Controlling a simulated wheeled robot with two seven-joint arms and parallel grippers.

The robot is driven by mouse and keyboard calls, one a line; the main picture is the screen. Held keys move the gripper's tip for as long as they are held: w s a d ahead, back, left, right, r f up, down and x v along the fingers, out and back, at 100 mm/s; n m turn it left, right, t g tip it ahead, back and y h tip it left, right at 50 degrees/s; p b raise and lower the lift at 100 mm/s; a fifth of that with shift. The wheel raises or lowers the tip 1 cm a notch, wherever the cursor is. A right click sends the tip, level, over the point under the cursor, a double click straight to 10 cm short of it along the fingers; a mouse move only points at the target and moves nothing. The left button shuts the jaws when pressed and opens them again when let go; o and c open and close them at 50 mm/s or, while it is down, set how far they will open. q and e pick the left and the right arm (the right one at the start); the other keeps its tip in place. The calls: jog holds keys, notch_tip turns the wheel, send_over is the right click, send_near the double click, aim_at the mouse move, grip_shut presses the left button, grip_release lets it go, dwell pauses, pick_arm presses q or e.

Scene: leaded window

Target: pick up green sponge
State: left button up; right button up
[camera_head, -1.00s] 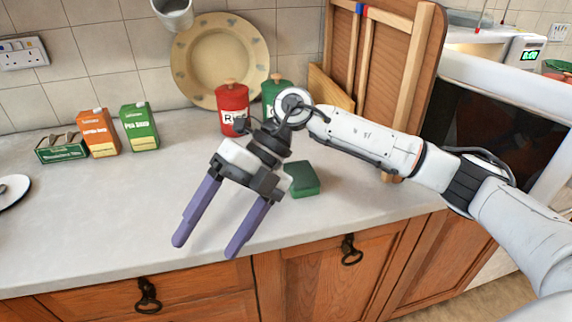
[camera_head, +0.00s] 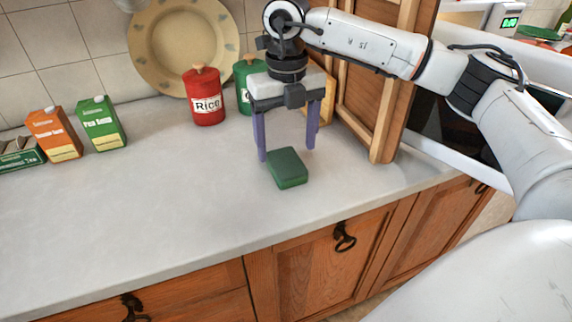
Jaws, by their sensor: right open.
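The green sponge (camera_head: 288,168) lies flat on the pale countertop (camera_head: 150,210), near its front edge. My right gripper (camera_head: 286,153) is open, with its two purple fingers pointing down. In the picture the fingers hang just above and behind the sponge, one toward its left and one toward its right. The fingers do not hold it, and I cannot tell their exact height over the counter. My left gripper is not in view.
A red rice canister (camera_head: 204,97) and a green canister (camera_head: 244,82) stand behind the gripper. Cartons (camera_head: 101,124) are at the left, and a large plate (camera_head: 165,45) leans on the wall. The front left counter is clear.

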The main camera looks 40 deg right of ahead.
aim_at(286, 162)
jog(key=shift+f, duration=2)
jog(key=c, duration=1.2)
jog(key=shift+r, duration=0.1)
